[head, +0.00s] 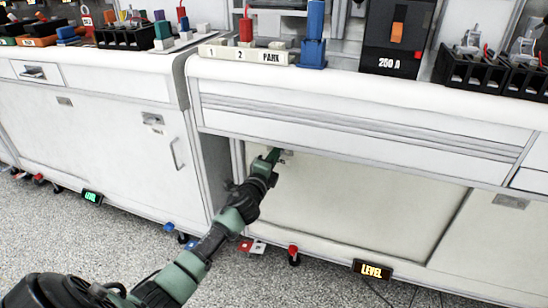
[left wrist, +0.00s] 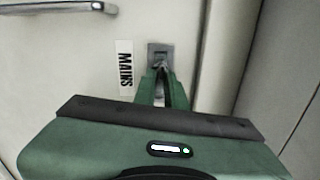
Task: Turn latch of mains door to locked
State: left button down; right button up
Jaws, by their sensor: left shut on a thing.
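The mains door (head: 350,205) is a pale panel under the white counter in the head view. In the left wrist view a white label reading MAINS (left wrist: 125,68) is on the door (left wrist: 70,60), beside a small grey metal latch (left wrist: 158,49). My left gripper (head: 277,154) reaches the upper left corner of the door. In the left wrist view its green fingers (left wrist: 159,88) are shut on the latch, and they hide its lower part. The latch's turn position is hard to tell. My right gripper is not in view.
A bar handle (left wrist: 60,7) lies at the wrist view's upper left. A neighbouring cabinet (head: 90,125) stands at left, across a narrow gap. The counter holds a black 250 A breaker (head: 396,38) and a blue part (head: 313,35). A LEVEL display (head: 372,269) sits near the floor.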

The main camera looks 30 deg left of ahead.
pick_arm(q)
jog(key=shift+n, duration=0.6)
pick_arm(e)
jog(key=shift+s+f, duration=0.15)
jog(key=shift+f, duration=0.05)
pick_arm(q)
jog(key=shift+n, duration=0.3)
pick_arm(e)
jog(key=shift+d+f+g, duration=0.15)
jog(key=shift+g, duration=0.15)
pick_arm(q)
jog(key=c, duration=1.5)
grip_release()
jog(key=shift+o, duration=0.2)
